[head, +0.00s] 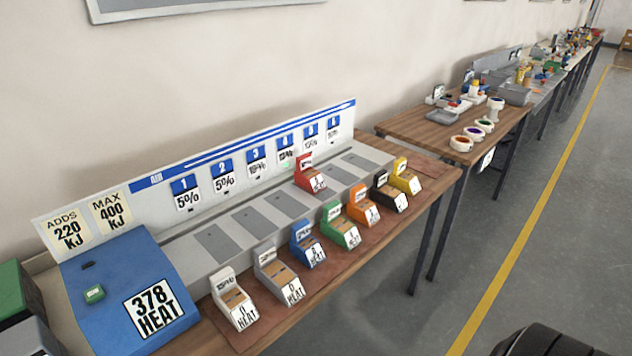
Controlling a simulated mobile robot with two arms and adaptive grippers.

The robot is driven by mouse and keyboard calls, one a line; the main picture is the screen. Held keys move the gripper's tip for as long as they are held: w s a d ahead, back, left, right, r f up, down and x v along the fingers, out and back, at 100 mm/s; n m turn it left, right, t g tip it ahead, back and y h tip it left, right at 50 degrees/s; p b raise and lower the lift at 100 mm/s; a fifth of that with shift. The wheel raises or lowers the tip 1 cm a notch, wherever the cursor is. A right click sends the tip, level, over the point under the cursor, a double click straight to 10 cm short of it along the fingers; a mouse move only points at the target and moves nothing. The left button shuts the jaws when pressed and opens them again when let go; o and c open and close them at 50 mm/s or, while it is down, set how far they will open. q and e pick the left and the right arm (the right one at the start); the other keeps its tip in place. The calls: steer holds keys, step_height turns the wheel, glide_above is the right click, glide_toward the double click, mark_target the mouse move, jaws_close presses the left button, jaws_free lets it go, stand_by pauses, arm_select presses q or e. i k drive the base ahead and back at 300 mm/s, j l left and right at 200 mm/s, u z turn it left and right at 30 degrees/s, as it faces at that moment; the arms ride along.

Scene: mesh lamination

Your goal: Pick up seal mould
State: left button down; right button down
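I cannot tell which item is the seal mould; nothing in the head view is readably marked with that name. On the near table, a row of small labelled blocks stands along the front: white (234,300), grey (278,276), blue (307,245), green (340,226), orange (363,206), black (388,193) and yellow (404,177). A red block (309,174) sits behind them on the grey panel (212,255). Neither of my grippers is visible.
A blue "378 HEAT" unit (105,275) stands at the near left. A second table (400,122) carries round coloured-rim pieces (461,144) and a grey tray (443,117). More cluttered tables recede behind it. The floor (560,260) at the right is clear, with a yellow line.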

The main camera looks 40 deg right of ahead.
mark_target(308, 178)
steer(key=i+l+u, duration=0.1)
steer(key=l, duration=1.15)
steer(key=i+u, duration=0.05)
